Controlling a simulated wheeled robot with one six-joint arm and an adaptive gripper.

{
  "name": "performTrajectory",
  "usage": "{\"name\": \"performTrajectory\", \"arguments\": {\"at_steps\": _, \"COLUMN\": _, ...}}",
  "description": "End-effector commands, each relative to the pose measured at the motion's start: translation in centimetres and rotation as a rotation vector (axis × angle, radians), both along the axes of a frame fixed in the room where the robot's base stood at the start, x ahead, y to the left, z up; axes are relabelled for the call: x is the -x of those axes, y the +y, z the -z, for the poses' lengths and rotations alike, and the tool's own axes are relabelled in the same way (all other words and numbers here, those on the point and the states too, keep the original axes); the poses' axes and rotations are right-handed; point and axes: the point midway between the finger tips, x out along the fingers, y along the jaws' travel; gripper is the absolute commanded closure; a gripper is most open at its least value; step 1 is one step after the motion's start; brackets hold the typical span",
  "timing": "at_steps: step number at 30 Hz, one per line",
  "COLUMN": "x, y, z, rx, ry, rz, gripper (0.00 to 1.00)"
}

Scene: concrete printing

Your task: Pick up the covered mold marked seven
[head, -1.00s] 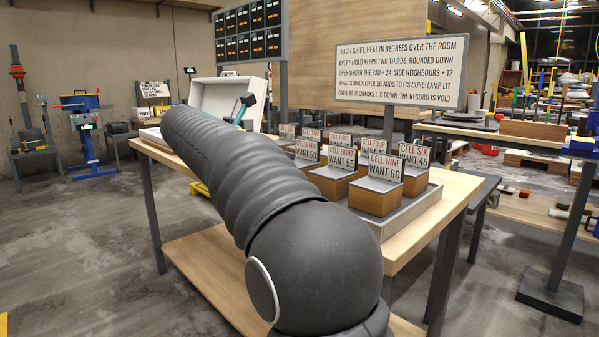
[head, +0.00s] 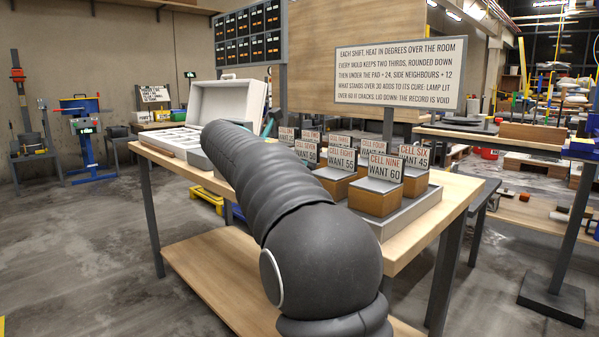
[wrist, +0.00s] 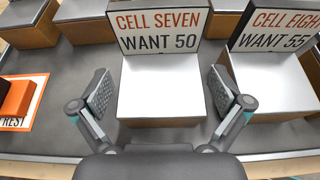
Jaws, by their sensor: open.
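The cell seven mold (wrist: 160,90) is a box with a plain pale cover in the wrist view. A sign reading "CELL SEVEN WANT 50" (wrist: 158,27) stands at its far edge. My gripper (wrist: 164,98) is open, with one finger on each side of the mold. Gaps show between the fingers and the cover, and I cannot tell the fingertips' height against its sides. In the head view my arm hides this mold and my gripper.
The cell eight mold (wrist: 270,85) stands close on the right. An orange block (wrist: 16,98) on a mat marked "REST" lies left. More molds, such as cell nine (head: 376,198), fill the tray (head: 408,212). An open white case (head: 226,100) stands on the table behind.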

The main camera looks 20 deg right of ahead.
Motion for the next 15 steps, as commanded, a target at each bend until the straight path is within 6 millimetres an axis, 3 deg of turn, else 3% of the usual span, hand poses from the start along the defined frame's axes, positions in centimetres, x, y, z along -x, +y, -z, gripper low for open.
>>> {"name": "performTrajectory", "arguments": {"at_steps": 1, "x": 0.0, "y": 0.01, "z": -0.03, "rx": 0.0, "ry": 0.0, "rz": 0.0, "gripper": 0.0}}
{"name": "performTrajectory", "arguments": {"at_steps": 2, "x": 0.0, "y": 0.01, "z": -0.03, "rx": 0.0, "ry": 0.0, "rz": 0.0, "gripper": 0.07}}
{"name": "performTrajectory", "arguments": {"at_steps": 11, "x": 0.01, "y": 0.01, "z": -0.02, "rx": 0.0, "ry": 0.0, "rz": 0.0, "gripper": 0.82}}
{"name": "performTrajectory", "arguments": {"at_steps": 15, "x": 0.04, "y": -0.02, "z": -0.17, "rx": 0.002, "ry": -0.002, "rz": 0.0, "gripper": 0.83}}
